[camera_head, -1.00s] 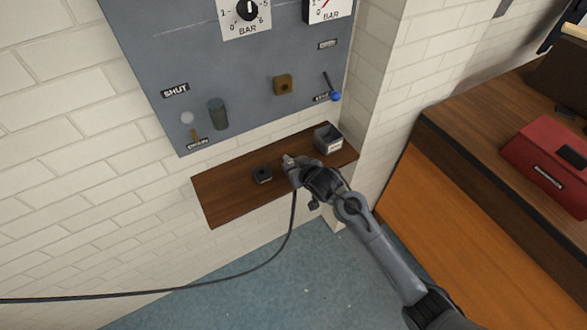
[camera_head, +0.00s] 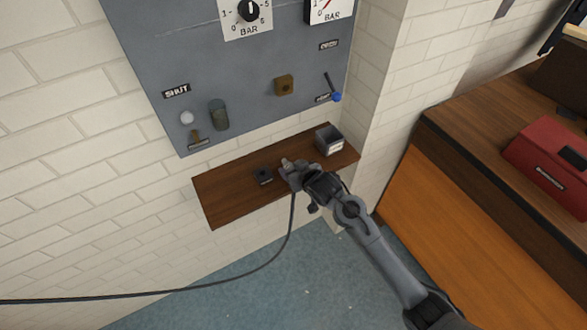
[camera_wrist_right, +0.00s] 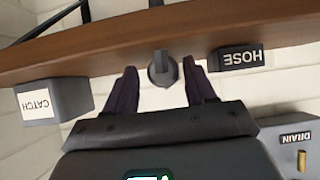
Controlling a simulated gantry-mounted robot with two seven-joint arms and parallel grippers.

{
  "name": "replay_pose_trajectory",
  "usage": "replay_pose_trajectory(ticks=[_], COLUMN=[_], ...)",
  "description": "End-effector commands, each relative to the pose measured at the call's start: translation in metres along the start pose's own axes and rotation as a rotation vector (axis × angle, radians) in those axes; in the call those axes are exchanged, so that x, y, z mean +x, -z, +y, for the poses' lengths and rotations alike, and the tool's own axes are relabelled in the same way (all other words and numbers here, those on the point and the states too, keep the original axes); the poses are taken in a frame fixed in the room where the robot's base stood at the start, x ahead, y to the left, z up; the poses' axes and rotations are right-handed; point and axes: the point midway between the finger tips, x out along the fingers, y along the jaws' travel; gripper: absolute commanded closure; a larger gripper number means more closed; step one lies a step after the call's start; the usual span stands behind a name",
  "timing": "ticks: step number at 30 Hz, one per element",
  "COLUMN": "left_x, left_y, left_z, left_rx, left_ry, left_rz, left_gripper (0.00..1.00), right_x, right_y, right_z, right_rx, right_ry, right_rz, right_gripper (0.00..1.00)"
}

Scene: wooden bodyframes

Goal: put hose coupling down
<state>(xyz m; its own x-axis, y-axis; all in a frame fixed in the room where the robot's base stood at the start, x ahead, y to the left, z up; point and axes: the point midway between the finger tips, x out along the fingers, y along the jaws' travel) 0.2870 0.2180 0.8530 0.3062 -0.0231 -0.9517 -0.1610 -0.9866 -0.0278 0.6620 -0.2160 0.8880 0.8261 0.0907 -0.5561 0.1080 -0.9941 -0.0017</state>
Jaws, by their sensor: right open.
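The hose coupling (camera_wrist_right: 161,69) is a small grey round piece at the wooden shelf (camera_wrist_right: 125,45) in the right wrist view. It lies between the two spread dark fingers of my right gripper (camera_wrist_right: 161,85), with gaps on both sides. In the head view, the coupling (camera_head: 287,163) shows as a small grey tip just beyond my right gripper (camera_head: 293,172), over the shelf (camera_head: 225,190). A black hose (camera_head: 284,240) hangs from there down to the left. My left gripper is not in view.
A dark block labelled HOSE (camera_wrist_right: 241,57) and a grey box labelled CATCH (camera_wrist_right: 55,100) flank the coupling on the shelf. The box also shows in the head view (camera_head: 329,140). A panel (camera_head: 245,75) with dials and valves is above. The shelf's left end is clear.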

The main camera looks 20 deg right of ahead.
Motion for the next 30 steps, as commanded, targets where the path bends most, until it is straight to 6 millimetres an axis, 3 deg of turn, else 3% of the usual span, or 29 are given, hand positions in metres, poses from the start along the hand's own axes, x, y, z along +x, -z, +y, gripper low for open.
replay_pose_trajectory(ticks=[1, 12, 30], left_x=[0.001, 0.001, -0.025], left_y=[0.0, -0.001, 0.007], left_z=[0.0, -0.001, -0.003], left_rx=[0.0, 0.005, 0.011], left_ry=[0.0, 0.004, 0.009], left_rz=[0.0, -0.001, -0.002], left_gripper=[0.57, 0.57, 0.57], right_x=[0.003, -0.003, -0.105], right_y=[-0.011, -0.005, 0.003], right_z=[0.004, 0.005, 0.002], right_rx=[0.003, 0.003, 0.004], right_ry=[-0.008, -0.011, -0.005], right_rz=[-0.022, -0.025, -0.012], right_gripper=[0.4, 0.4, 0.4])
